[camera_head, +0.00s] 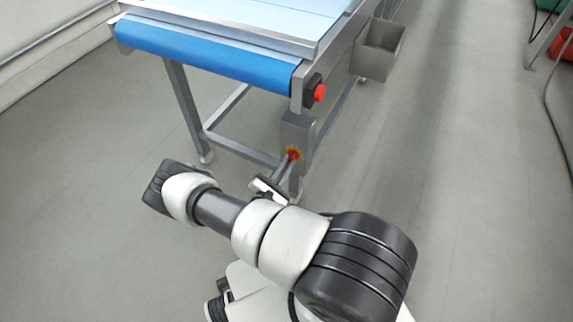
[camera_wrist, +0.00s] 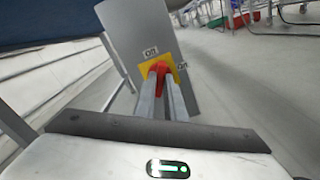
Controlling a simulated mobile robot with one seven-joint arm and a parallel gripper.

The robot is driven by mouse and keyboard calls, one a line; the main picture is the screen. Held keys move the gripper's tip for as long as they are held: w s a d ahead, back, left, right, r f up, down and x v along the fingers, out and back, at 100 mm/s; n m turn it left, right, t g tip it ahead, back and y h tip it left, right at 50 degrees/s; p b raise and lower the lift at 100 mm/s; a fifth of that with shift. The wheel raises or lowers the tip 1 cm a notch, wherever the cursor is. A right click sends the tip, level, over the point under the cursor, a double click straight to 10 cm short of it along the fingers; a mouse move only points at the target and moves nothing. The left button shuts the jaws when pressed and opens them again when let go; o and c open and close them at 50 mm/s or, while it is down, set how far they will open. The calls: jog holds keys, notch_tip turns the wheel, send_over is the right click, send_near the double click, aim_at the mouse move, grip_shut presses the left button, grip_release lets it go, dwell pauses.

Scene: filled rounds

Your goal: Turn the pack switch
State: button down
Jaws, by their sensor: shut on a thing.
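The pack switch is a red handle (camera_wrist: 160,67) on a yellow plate (camera_wrist: 146,69), set on a grey box. Two small labels stand on the box by the plate, one above and one to the right; their words are too small to read surely. In the head view the red switch (camera_head: 293,154) is low on the grey box (camera_head: 297,128) at the conveyor's corner leg. My gripper (camera_wrist: 161,80) is shut on the red handle, one finger on each side. It also shows in the head view (camera_head: 288,164), reaching from below. The fingers partly hide the handle, so its exact angle is unclear.
A conveyor with a blue belt (camera_head: 205,57) stands above and left of the switch. A red push button (camera_head: 319,92) sits above the switch box. A metal bin (camera_head: 379,50) hangs on the conveyor's side. The floor (camera_head: 450,170) to the right is clear.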

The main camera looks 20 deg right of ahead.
jog(key=shift+m, duration=0.3)
jog(key=shift+m+p, duration=0.85)
jog(key=shift+m, duration=1.75)
jog(key=c, duration=1.8)
grip_release()
jog(key=shift+a, duration=0.1)
